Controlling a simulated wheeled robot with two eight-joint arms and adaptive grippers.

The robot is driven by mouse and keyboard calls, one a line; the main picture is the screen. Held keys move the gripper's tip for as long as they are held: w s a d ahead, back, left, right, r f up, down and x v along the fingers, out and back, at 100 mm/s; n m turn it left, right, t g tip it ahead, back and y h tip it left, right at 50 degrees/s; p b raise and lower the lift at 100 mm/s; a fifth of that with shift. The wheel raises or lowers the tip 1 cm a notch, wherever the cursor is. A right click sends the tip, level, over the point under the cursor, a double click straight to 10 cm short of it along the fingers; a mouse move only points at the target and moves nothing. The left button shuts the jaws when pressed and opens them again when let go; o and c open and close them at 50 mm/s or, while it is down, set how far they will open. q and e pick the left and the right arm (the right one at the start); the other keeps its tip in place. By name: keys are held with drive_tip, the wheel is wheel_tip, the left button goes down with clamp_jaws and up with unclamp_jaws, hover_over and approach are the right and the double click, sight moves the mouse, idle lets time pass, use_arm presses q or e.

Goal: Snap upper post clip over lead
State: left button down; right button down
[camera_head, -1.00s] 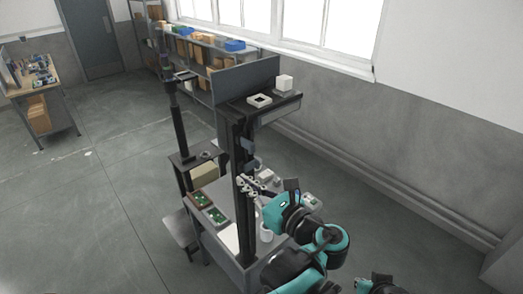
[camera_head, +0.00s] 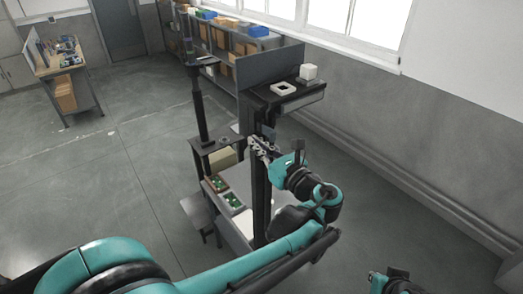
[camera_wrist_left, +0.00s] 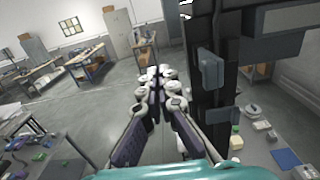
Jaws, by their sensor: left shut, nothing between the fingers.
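The dark upright post (camera_head: 261,190) stands at the workstation in the head view; it also shows in the left wrist view (camera_wrist_left: 203,25). A blue-grey clip (camera_wrist_left: 211,70) sits on the post's side in the left wrist view, and a second one (camera_wrist_left: 222,121) sits below it. The upper clip also shows small in the head view (camera_head: 268,132). My left gripper (camera_head: 256,142) is shut and empty beside the post, near the upper clip's height. Its fingertips (camera_wrist_left: 157,76) are left of the clip, apart from it in the wrist view. I cannot make out the lead.
Green boards lie in a tray (camera_head: 232,209) on the bench below. A second column (camera_head: 199,105) stands to the left. Open floor lies further left.

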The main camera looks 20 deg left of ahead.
sight(275, 137)
use_arm(q)
drive_tip(key=shift+w, duration=0.2)
idle(0.3)
drive_tip(key=shift+w+d+b, duration=0.3)
drive_tip(key=shift+w+d, duration=0.6)
drive_tip(key=shift+w, duration=0.25)
drive_tip(key=shift+w+d+b, duration=0.3)
drive_tip(key=shift+w+d, duration=0.6)
drive_tip(key=shift+w, duration=0.2)
drive_tip(key=shift+v, duration=2.25)
drive_tip(key=shift+w, duration=0.1)
drive_tip(key=shift+w+d+b, duration=0.35)
drive_tip(key=shift+w+d, duration=0.3)
drive_tip(key=shift+w, duration=0.2)
drive_tip(key=shift+a, duration=0.1)
